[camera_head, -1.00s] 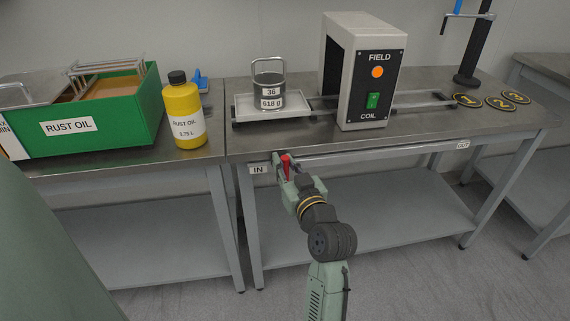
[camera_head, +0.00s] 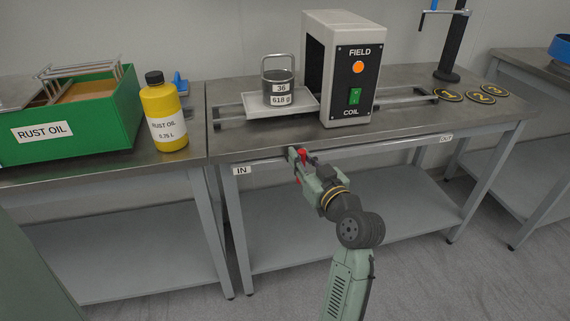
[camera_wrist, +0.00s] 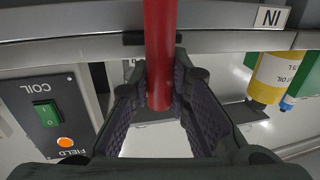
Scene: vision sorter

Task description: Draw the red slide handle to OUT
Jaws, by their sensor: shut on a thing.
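The red slide handle (camera_head: 303,156) stands on the rail (camera_head: 270,162) along the bench's front edge, right of the IN label (camera_head: 242,170) and well left of the OUT label (camera_head: 446,138). My gripper (camera_head: 300,162) is shut on the handle. In the wrist view the red handle (camera_wrist: 160,60) runs between the two dark finger pads. The white tray (camera_head: 262,109) carries a grey pot (camera_head: 279,88) marked 36 and 618 g. It sits just left of the coil box (camera_head: 346,75), whose lamp glows orange.
A yellow rust oil bottle (camera_head: 164,115) and a green rust oil bin (camera_head: 75,130) stand on the left bench. Numbered discs (camera_head: 480,95) and a dark stand (camera_head: 452,45) are at the right. The rail between my gripper and OUT looks clear.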

